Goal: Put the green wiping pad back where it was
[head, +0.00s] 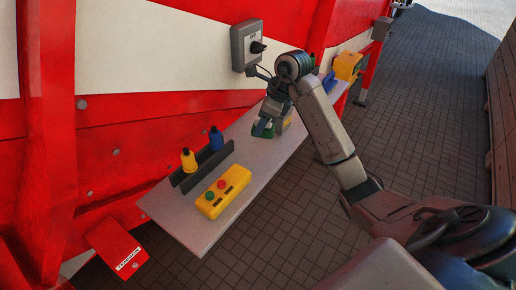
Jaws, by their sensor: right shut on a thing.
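The green wiping pad (263,131) shows low beneath my right gripper (267,118), over the grey shelf, near its middle. My right gripper points down and is shut on the pad. The fingers hide part of the pad, and I cannot tell whether it touches the shelf. My left gripper is not in view.
The narrow grey shelf (174,212) runs along the red machine. A yellow bottle (188,161) and a blue bottle (216,139) stand in a dark rack (190,181). A yellow button box (224,191) lies in front. A grey switch box (245,46) is on the wall.

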